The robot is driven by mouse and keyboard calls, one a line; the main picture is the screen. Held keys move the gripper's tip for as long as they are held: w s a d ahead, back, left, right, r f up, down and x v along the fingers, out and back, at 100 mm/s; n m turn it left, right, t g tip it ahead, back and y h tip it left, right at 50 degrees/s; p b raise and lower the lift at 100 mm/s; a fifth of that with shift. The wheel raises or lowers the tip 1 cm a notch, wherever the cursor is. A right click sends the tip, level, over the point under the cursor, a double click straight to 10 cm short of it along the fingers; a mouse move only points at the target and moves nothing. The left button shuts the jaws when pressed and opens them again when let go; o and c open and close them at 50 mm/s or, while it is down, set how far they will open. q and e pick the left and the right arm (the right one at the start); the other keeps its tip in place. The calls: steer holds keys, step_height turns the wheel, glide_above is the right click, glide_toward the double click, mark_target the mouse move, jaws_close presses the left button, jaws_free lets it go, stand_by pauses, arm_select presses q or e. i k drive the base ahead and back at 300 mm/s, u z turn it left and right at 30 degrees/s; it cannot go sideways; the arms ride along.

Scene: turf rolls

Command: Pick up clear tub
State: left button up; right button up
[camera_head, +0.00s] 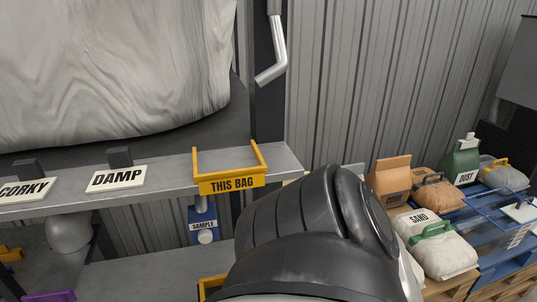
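I see no clear tub that I can make out in the head view. A large black and grey arm link of mine fills the bottom middle and hides part of the lower shelf and floor behind it. Neither of my grippers shows in this view, so I cannot see whether they hold anything.
A grey shelf (160,185) carries signs "CORKY" (24,190) and "DAMP" (116,178), and a yellow "THIS BAG" holder (231,184). A blue "SAMPLE" container (203,222) sits below. Right, a "SAND" bag (440,250), brown bag (390,180) and green "DUST" container (462,162) stand near blue pallets.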

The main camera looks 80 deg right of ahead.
mark_target(494, 222)
steer(key=z, duration=5.5)
steer(key=i, duration=2.25)
steer(key=u, duration=3.2)
steer(key=i, duration=0.2)
steer(key=u, duration=0.05)
